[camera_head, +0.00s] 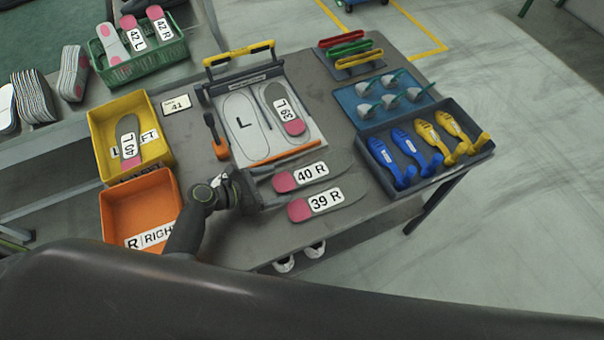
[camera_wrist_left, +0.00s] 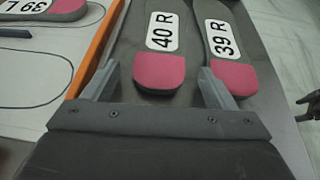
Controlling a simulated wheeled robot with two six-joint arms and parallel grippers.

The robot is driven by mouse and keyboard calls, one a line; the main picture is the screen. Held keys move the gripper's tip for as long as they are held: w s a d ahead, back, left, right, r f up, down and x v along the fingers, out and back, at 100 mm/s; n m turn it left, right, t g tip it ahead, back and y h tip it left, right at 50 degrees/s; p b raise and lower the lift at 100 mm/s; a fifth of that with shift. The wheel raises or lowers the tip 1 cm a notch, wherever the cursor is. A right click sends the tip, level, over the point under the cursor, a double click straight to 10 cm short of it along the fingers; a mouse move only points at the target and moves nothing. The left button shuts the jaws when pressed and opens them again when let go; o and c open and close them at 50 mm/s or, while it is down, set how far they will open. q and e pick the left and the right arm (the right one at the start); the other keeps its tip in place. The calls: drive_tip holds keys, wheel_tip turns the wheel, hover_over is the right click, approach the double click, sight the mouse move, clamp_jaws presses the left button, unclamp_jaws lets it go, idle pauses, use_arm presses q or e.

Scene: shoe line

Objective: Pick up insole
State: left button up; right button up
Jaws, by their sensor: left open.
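Two grey insoles with pink heels lie side by side on the table: insole 40 R (camera_head: 308,174) and insole 39 R (camera_head: 328,203). My left gripper (camera_head: 268,192) is open at their heel ends. In the left wrist view, the pink heel of 40 R (camera_wrist_left: 160,75) lies between the fingers, and the right finger overlaps the view of the heel of 39 R (camera_wrist_left: 236,77). Contact cannot be told. Insole 39 L (camera_head: 284,110) lies on the right outline of the white board (camera_head: 237,145); the left outline, marked L, is empty. My right gripper cannot be made out.
A yellow bin (camera_head: 97,150) holds insole 40 L; the orange bin (camera_head: 112,207) below it looks empty. A green crate (camera_head: 168,52) holds insoles at the back left. A dark tray (camera_head: 478,155) of blue and yellow shoe-shaped pieces stands right. A dark shape edges the wrist view.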

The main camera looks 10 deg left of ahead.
use_arm(q)
drive_tip(key=shift+w+d+f, duration=0.3)
drive_tip(key=shift+w+d, duration=0.05)
drive_tip(key=shift+d, duration=0.1)
drive_tip(key=c, duration=1.1)
